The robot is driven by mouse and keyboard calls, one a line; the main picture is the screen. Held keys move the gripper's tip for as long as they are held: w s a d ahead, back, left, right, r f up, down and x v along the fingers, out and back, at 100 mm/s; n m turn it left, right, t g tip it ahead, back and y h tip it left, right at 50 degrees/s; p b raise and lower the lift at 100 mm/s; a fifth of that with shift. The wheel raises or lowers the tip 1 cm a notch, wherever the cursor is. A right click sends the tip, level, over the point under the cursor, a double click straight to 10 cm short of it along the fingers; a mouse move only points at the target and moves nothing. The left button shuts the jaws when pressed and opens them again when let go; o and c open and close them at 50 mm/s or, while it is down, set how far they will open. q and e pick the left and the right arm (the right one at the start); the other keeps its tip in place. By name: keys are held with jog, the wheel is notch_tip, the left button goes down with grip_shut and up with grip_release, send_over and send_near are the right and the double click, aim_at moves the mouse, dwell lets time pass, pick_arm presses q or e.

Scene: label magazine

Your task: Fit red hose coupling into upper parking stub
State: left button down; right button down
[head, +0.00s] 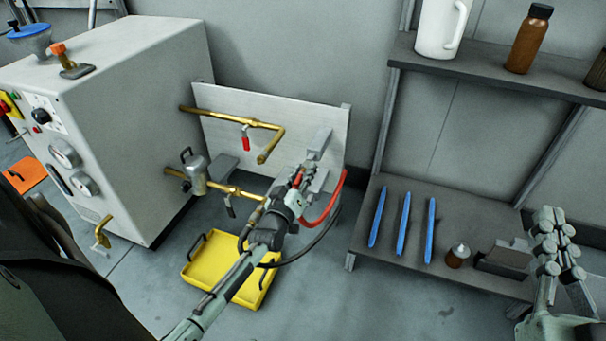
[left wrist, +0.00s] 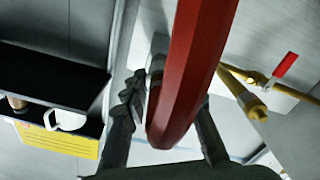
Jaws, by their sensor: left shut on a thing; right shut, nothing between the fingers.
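My left gripper (head: 302,182) is shut on the red hose coupling (head: 296,180) in front of the pale panel's right part. In the left wrist view the red coupling (left wrist: 191,75) fills the middle, between the dark fingers. A red hose (head: 327,204) curves at the gripper's right. Grey blocks stand on the panel; the upper one (head: 320,141), probably the upper parking stub, is just beyond the gripper. Whether the coupling touches it I cannot tell; the fingers hide the coupling's far end. My right gripper (head: 557,240) is shut and empty at the right.
Brass pipes (head: 235,121) with a red-handled valve (head: 246,138) run along the panel (head: 215,98). A grey machine (head: 135,100) stands left. A yellow tray (head: 205,272) lies on the floor below my left arm. A shelf (head: 400,265) with blue items and bottles stands right.

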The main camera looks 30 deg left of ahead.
pick_arm(q)
jog(key=shift+w+a, duration=0.1)
jog(key=shift+w, duration=0.25)
jog(key=c, duration=1.1)
grip_release()
jog(key=shift+s, duration=0.1)
jog(key=v, duration=1.2)
jog(key=shift+r, duration=0.1)
